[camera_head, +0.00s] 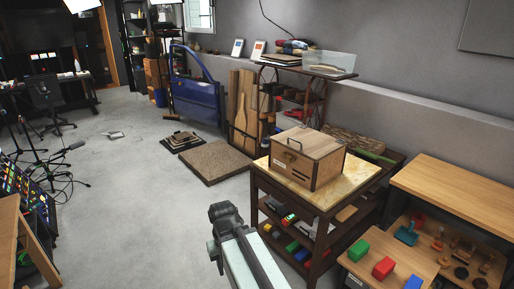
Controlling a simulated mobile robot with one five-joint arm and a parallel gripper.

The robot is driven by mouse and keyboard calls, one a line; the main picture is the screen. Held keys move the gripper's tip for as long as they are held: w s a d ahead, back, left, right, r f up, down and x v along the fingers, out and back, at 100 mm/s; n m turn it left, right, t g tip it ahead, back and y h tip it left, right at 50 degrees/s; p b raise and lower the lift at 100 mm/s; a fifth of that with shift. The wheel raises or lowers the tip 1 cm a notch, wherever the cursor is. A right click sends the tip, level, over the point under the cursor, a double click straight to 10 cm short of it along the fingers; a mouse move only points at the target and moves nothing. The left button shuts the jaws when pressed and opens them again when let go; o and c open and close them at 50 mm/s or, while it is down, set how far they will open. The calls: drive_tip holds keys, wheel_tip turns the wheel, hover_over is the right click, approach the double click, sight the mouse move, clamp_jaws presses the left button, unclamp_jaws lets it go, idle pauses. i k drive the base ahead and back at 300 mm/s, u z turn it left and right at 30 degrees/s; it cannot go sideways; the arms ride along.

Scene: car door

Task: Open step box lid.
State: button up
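A wooden step box (320,172) sits on the light top of a dark shelf cart, right of centre. Its flat lid (312,141) lies closed on top. A dark loop handle (293,145) shows near the lid's left side, and a small pale label is on the side below. My arm reaches up from the bottom edge. My gripper (221,216) is at its far end, in front of and left of the cart, apart from the box. Its fingers are too small and dark to tell open from shut.
A workbench (450,190) with coloured blocks stands at the right. A blue car door (197,95) and a brown mat (213,162) are farther back.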

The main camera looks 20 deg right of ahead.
sight(315, 146)
drive_tip(key=z, duration=0.45)
drive_tip(key=i, duration=1.9)
drive_tip(key=u, duration=0.95)
